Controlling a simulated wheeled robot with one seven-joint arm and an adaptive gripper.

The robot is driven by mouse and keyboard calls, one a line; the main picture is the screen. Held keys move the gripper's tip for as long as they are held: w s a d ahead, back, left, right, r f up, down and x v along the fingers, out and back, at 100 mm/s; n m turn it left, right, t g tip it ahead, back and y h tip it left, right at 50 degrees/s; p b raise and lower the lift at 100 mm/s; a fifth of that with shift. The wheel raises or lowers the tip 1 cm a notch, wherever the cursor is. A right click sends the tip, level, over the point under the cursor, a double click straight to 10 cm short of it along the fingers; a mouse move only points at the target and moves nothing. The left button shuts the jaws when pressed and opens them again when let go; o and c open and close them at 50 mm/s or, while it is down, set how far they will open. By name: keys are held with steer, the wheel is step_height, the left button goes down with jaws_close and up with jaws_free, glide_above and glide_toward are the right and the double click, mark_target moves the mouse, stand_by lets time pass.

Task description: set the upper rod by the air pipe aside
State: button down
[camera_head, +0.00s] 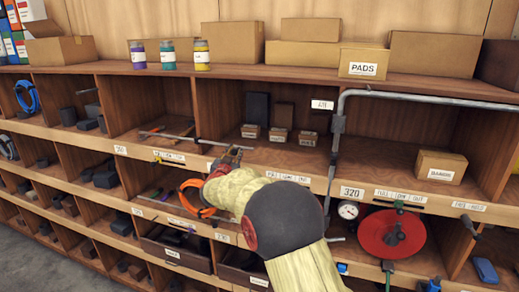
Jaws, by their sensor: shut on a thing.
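A thin grey rod (178,138) reaches from the upper left compartment across the divider's front edge towards my gripper. My gripper (231,154) is at its right end, in front of the middle upper compartment, and looks shut on it. The fingers are small and partly hidden by my own arm, so the exact grip is hard to see. The grey air pipe (337,140) stands upright to the right of my gripper, then bends and runs right along the shelf top. My gripper and the rod are apart from it.
Small labelled boxes (280,134) stand behind my gripper. A red reel (391,234) and a gauge (348,210) are below right. An orange ring (196,198) shows beside my arm. Dividers and shelf edges border the compartments. The upper right compartment has free floor beside a carton (441,166).

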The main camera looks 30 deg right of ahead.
steer(key=p, duration=0.4)
glide_toward(210, 143)
steer(key=x, duration=0.5)
steer(key=shift+w+d, duration=0.15)
steer(key=c, duration=1.6)
jaws_free()
steer(key=shift+c, duration=0.2)
steer(key=shift+o, duration=0.3)
steer(key=v, duration=1.2)
steer(key=shift+f, duration=0.15)
